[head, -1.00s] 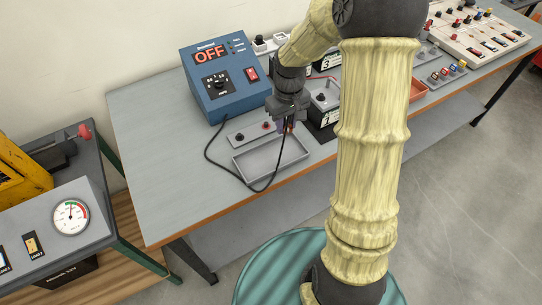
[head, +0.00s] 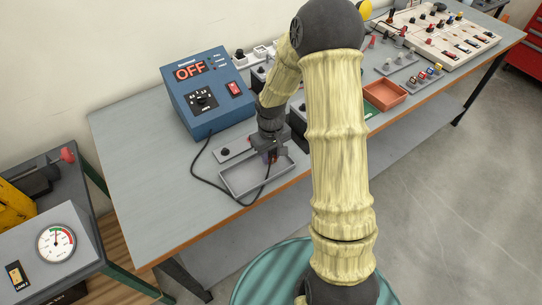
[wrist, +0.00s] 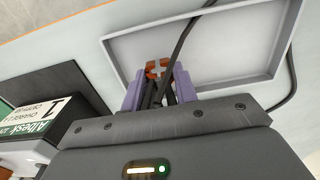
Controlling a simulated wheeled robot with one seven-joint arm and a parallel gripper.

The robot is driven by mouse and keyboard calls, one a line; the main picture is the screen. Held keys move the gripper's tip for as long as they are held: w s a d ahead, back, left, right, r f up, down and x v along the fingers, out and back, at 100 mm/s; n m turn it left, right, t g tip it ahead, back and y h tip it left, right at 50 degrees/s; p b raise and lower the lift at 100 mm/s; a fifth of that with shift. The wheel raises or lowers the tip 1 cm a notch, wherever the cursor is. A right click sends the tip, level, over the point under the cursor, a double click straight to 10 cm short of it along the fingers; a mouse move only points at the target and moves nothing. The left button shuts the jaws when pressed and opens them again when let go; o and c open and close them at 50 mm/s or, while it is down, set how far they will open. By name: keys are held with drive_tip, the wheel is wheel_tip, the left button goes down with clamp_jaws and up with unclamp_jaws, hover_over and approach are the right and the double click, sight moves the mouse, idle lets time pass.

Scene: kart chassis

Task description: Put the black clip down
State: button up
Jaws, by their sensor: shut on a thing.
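My gripper (head: 271,158) is over the right part of a shallow grey tray (head: 233,186) on the bench. In the wrist view its two purple fingers (wrist: 158,88) are shut on the black clip (wrist: 159,94). The clip's copper-orange jaws (wrist: 158,69) stick out beyond the fingertips, over the tray floor. A black cable (head: 197,165) loops from the blue power unit (head: 207,93) across the tray to the clip. The gripper mostly hides the clip in the head view. I cannot tell whether the clip touches the tray.
The power unit shows OFF and stands behind the tray. A small grey terminal strip (head: 226,153) lies between them. A black battery-like box with a green-and-white label (wrist: 40,120) is close to my gripper in the wrist view. An orange tray (head: 386,95) is farther right. The bench's left side is clear.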

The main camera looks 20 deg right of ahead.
drive_tip(key=shift+f, duration=0.65)
drive_tip(key=o, duration=1)
drive_tip(key=shift+f, duration=0.1)
drive_tip(key=shift+w+r, duration=0.15)
drive_tip(key=shift+r, duration=0.45)
drive_tip(key=r, duration=1.1)
drive_tip(key=shift+s, duration=0.2)
drive_tip(key=shift+s, duration=0.1)
